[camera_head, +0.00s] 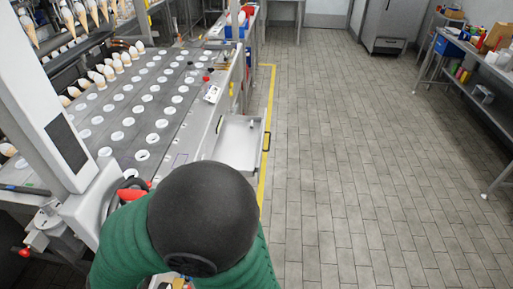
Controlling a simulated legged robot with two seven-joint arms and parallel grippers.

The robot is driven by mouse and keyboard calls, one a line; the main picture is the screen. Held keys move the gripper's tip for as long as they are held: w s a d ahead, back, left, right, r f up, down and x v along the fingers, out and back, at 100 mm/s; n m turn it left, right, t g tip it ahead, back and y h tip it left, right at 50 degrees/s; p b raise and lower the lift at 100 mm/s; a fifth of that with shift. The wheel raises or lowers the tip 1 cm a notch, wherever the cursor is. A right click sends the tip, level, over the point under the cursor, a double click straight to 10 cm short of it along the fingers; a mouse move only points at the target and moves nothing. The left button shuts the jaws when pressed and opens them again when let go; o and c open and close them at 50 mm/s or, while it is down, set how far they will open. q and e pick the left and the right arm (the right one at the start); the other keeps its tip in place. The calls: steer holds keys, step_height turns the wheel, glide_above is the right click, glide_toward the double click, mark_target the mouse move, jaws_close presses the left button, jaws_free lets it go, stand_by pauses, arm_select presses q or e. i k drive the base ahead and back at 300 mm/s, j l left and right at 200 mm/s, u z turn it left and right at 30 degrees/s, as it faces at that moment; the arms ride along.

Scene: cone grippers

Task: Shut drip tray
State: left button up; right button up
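The drip tray (236,147) is a shallow, light grey open tray at the right side of the cone machine (180,95). It sticks out from the machine's side toward the aisle, so it stands open. Neither of my grippers shows. A dark dome and green shapes fill the lower middle of the view and hide what is below and in front of the tray.
Rows of cones (110,68) and round white holders cover the machine top. A grey post (45,90) stands at the left. A yellow floor line (267,95) runs beside the machine. The tiled floor (350,170) to the right is clear up to a cluttered side bench (485,110).

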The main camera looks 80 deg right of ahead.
mark_target(239, 145)
steer(key=k+l+z, duration=0.1)
steer(key=z, duration=0.3)
steer(key=l+z, duration=0.4)
steer(key=k+j, duration=0.05)
steer(key=j, duration=0.05)
